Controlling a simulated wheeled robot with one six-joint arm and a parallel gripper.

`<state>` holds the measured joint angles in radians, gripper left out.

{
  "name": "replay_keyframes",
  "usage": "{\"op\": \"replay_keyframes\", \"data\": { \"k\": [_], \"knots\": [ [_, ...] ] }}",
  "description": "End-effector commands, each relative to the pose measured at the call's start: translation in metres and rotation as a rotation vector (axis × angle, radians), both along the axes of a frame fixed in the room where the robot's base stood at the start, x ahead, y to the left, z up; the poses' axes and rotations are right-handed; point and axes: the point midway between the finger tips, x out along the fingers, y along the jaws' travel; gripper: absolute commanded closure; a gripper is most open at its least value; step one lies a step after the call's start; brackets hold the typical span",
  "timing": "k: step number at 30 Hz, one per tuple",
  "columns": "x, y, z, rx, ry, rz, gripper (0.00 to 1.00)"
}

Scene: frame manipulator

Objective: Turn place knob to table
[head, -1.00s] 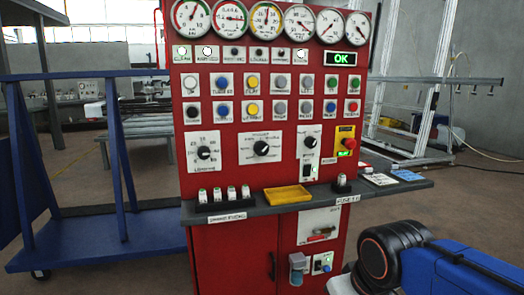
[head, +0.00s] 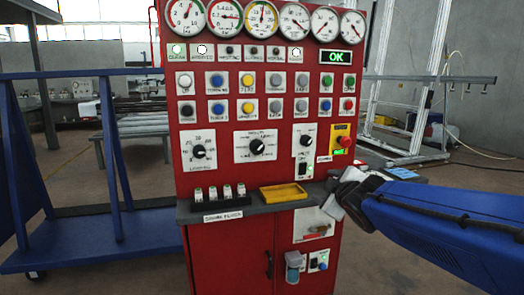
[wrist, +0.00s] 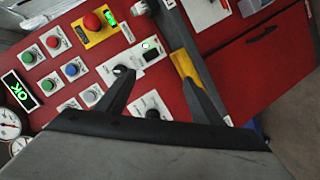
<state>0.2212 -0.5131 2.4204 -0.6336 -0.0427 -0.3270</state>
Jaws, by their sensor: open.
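A red control panel (head: 225,170) holds three black selector knobs on white plates: a left knob (head: 199,152), a larger middle knob (head: 257,146) and a smaller right knob (head: 305,140). Their lettering is too small to tell which is the place knob or where it points. My gripper (wrist: 155,63) is open and empty in front of the panel. In the wrist view, its left fingertip overlaps the small knob's plate, and its right fingertip overlaps the yellow tray (wrist: 183,64). Another knob (wrist: 151,113) shows between the finger bases. Contact cannot be told.
A grey shelf (head: 250,208) juts out below the knobs and bears the yellow tray (head: 283,193) and several small white-topped pieces (head: 220,191). A red emergency button (head: 345,141) is right of the knobs. A blue railed cart (head: 90,240) stands at left.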

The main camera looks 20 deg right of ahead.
Motion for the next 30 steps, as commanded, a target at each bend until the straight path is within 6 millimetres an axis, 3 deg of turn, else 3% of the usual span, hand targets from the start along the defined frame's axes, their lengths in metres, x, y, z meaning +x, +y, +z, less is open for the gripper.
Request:
{"op": "replay_keyframes", "data": {
  "k": [3,9,18,25,30],
  "knots": [
    [0.030,0.003,0.023,-0.149,-0.083,0.120,0.39],
    [0.065,0.025,0.050,-0.385,-0.217,0.358,0.39],
    [0.077,0.056,0.058,-0.574,-0.342,0.624,0.39],
    [0.083,0.063,0.057,-0.594,-0.359,0.663,0.39],
    [0.101,0.072,0.057,-0.593,-0.359,0.663,0.39]
  ]
}}
